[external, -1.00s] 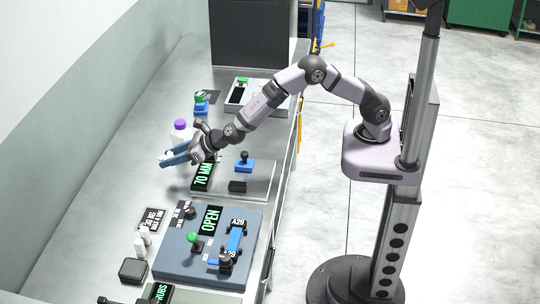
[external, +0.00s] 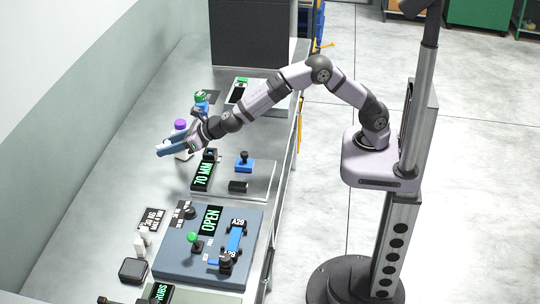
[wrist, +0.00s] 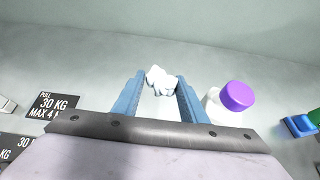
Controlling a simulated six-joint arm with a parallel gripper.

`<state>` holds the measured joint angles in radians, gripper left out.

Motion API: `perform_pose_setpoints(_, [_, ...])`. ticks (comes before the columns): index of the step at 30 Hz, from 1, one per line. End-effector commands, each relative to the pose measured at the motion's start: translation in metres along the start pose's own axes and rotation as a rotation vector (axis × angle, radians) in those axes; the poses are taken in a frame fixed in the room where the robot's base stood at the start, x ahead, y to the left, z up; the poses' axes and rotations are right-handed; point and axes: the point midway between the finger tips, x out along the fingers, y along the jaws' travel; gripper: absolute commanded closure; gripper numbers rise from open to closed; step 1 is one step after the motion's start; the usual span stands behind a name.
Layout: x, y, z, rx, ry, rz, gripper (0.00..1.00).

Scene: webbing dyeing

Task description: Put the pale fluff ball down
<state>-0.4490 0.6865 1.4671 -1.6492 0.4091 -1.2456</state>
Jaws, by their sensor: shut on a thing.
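The pale fluff ball (wrist: 160,80) is a small white, lumpy tuft between the tips of my gripper's two blue fingers in the wrist view. My gripper (external: 168,148) is shut on it and reaches out over the left part of the metal bench, near the wall. In the external view the ball is only a faint pale spot at the fingertips. I cannot tell how high it is above the bench.
A white bottle with a purple cap (wrist: 236,97) stands close to the right finger. A blue item (wrist: 298,125) is farther right. A black load label (wrist: 55,106) lies at left. A display panel reading 70 MM (external: 203,174) and a blue-grey control board (external: 170,262) are on the bench (external: 100,185).

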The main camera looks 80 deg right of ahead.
Motion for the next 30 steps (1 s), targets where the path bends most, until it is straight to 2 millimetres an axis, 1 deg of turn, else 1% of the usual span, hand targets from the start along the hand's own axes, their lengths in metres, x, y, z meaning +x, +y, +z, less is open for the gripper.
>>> perform_pose_setpoints(2, [0.001,-0.004,0.005,0.009,-0.006,-0.005,0.82])
perform_pose_setpoints(5, [-0.004,-0.009,0.018,0.014,-0.007,-0.011,0.82])
perform_pose_setpoints(11, [-0.018,-0.021,0.046,0.023,-0.009,-0.025,0.82])
perform_pose_setpoints(14, [-0.031,-0.031,0.061,0.029,-0.010,-0.035,0.82])
perform_pose_setpoints(18, [-0.059,-0.051,0.080,0.040,-0.011,-0.054,0.82])
perform_pose_setpoints(20, [-0.072,-0.060,0.085,0.046,-0.009,-0.067,0.82])
perform_pose_setpoints(23, [-0.097,-0.081,0.089,0.061,-0.008,-0.099,0.82])
perform_pose_setpoints(26, [-0.124,-0.108,0.088,0.092,-0.008,-0.155,0.82])
perform_pose_setpoints(29, [-0.154,-0.144,0.078,0.138,-0.006,-0.243,0.82])
perform_pose_setpoints(30, [-0.165,-0.159,0.071,0.160,-0.004,-0.284,0.82])
